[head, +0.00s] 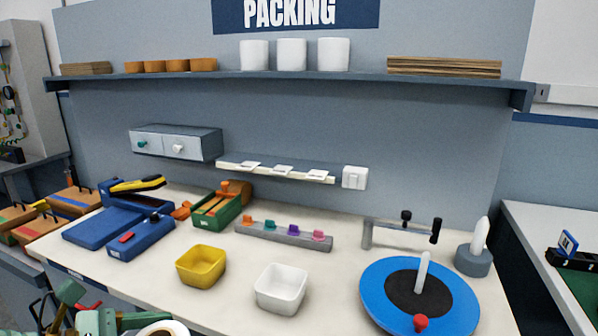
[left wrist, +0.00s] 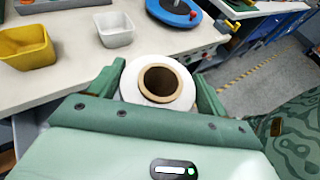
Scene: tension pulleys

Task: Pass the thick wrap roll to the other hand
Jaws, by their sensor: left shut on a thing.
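The thick wrap roll (left wrist: 130,86) is white with a brown hollow core. In the left wrist view it sits between the two green fingers of my left gripper (left wrist: 158,72), which is shut on it. In the head view only the top of the roll (head: 157,328) shows at the bottom edge, beside the green parts of my left gripper (head: 125,322). The rest of the roll is cut off by the frame. My right gripper shows in neither view.
The white packing table holds a yellow bin (head: 201,266), a white bin (head: 281,289) and a blue turntable (head: 446,313) with an upright white post. A grey rack (head: 283,236) with coloured pegs stands behind the bins. The roll is held in front of the table edge.

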